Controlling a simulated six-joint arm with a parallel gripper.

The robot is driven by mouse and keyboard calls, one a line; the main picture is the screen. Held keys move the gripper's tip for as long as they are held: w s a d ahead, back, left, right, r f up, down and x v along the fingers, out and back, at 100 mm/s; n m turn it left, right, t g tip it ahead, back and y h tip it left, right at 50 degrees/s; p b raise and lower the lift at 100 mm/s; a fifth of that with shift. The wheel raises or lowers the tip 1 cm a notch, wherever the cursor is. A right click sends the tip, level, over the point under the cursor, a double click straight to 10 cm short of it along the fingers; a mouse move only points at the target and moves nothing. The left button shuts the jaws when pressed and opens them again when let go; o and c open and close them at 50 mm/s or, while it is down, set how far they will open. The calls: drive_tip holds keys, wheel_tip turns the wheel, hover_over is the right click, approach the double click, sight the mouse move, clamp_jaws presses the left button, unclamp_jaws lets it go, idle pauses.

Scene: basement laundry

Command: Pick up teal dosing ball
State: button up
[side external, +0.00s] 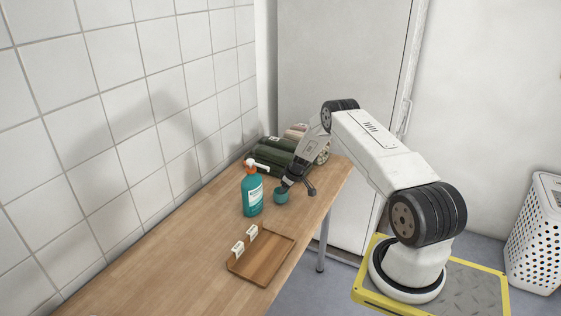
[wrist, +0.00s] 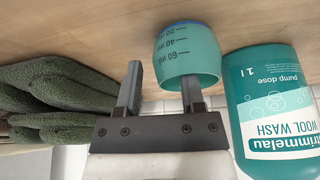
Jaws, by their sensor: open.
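The teal dosing ball (side external: 281,197) stands on the wooden table, just right of the wool wash bottle. In the wrist view the dosing ball (wrist: 188,52) shows dark measuring marks and a blue edge. My gripper (side external: 287,186) is open and reaches down at the ball from the upper right. In the wrist view my gripper (wrist: 162,86) has its fingers apart with nothing held between them. The right fingertip overlaps the ball's near rim, and the left fingertip is beside the ball. I cannot tell whether a finger touches it.
A teal wool wash bottle (side external: 252,196), also in the wrist view (wrist: 272,110), stands close beside the ball. Rolled green towels (side external: 283,155) lie behind. A wooden tray (side external: 262,265) with two white labelled pieces lies nearer the front. The left tabletop is clear.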

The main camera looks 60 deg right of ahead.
drive_tip(key=shift+w+f, duration=0.1)
drive_tip(key=shift+f, duration=0.2)
idle(0.4)
clamp_jaws()
